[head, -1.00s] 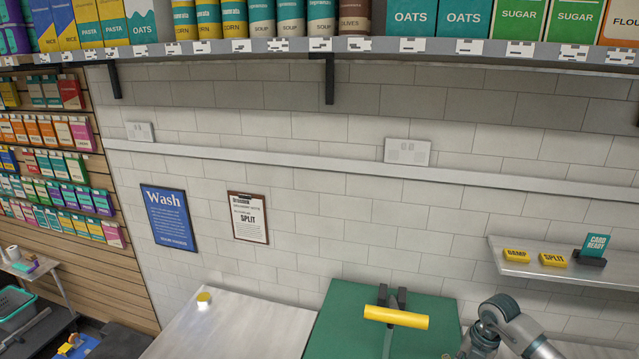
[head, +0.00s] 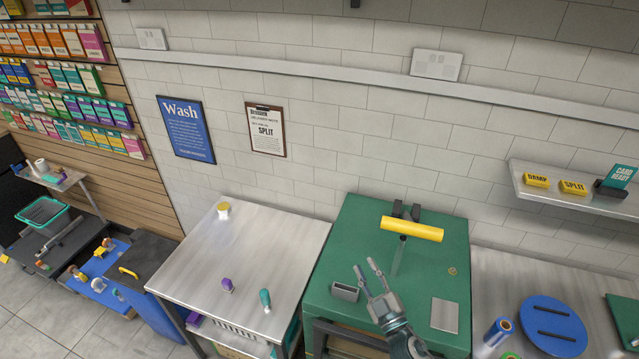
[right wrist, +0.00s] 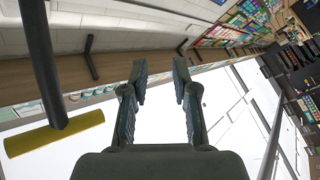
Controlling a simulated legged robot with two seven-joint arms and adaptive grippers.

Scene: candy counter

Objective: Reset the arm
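My right gripper (head: 371,277) is in the head view, above the green counter (head: 440,240), its arm coming up from the bottom edge. Its two fingers are spread with nothing between them. The right wrist view also shows the gripper (right wrist: 160,85) with its fingers apart and empty. The lever with a yellow bar handle (head: 412,229) stands behind and right of the fingers in the head view. The yellow handle (right wrist: 54,133) also shows at the left in the right wrist view. My left gripper is in neither view.
A small grey bin (head: 345,291) and a grey plate (head: 445,315) are on the green counter. The steel table (head: 250,250) on the left holds a few small items. A round blue lid (head: 553,325) is at right. A wall shelf (head: 590,203) holds yellow blocks.

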